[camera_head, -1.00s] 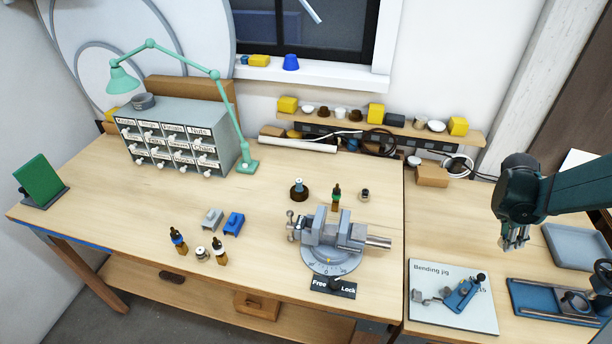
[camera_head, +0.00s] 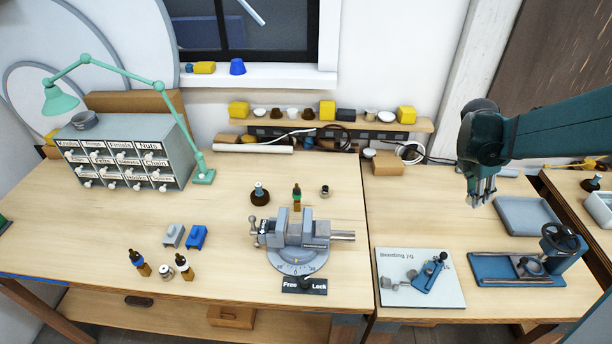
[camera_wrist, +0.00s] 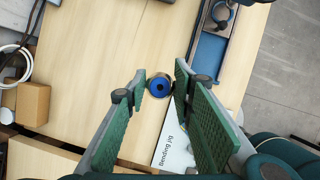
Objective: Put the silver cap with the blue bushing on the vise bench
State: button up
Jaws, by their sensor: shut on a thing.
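My gripper (camera_head: 482,198) hangs over the right-hand bench in the head view. In the wrist view its green-padded fingers (camera_wrist: 160,82) are shut on the silver cap with the blue bushing (camera_wrist: 159,86). The cap's round rim surrounds a blue ring with a dark centre hole. In the head view the cap cannot be told apart from the fingertips. The vise bench (camera_head: 225,223) is the wooden bench to the left, well away from my gripper. The grey vise (camera_head: 296,232) stands on it on a round base, near its right side.
A bending jig board (camera_head: 450,292), a blue fixture (camera_head: 500,268) and a grey tray (camera_head: 533,217) occupy the right-hand bench. Bare wood lies left of the vise.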

jog(key=w+a+n+t, duration=0.15)
jog(key=w+a, duration=0.25)
jog(key=a, duration=0.5)
jog(key=w+a+r+n+y+p, duration=0.15)
jog(key=w+a, duration=0.25)
jog(key=a, duration=0.4)
jog(key=w+a+f+n+h+b, duration=0.15)
jog(key=w+a, duration=0.25)
jog(key=a, duration=0.5)
jog(key=w+a+r+n+t+y+p, duration=0.15)
jog(key=a+n, duration=0.35)
jog(key=a, duration=2.3)
jog(key=s+a+n+y+p, duration=0.15)
jog(key=s+a, duration=0.35)
jog(key=a, duration=1)
jog(key=s+a+n+y, duration=0.1)
jog(key=s+a+n, duration=0.25)
jog(key=a, duration=1.05)
jog(key=s+a+f+n+y, duration=0.1)
jog(key=s+a+n, duration=0.1)
jog(key=s+a, duration=0.8)
jog(key=s+a+n+y, duration=0.1)
jog(key=s+a+n, duration=0.1)
jog(key=s+a, duration=0.75)
jog(key=w+a+f, duration=0.1)
jog(key=a+f, duration=0.2)
jog(key=f, duration=0.2)
jog(key=shift+w, duration=0.3)
jog(key=shift+f+m, duration=0.25)
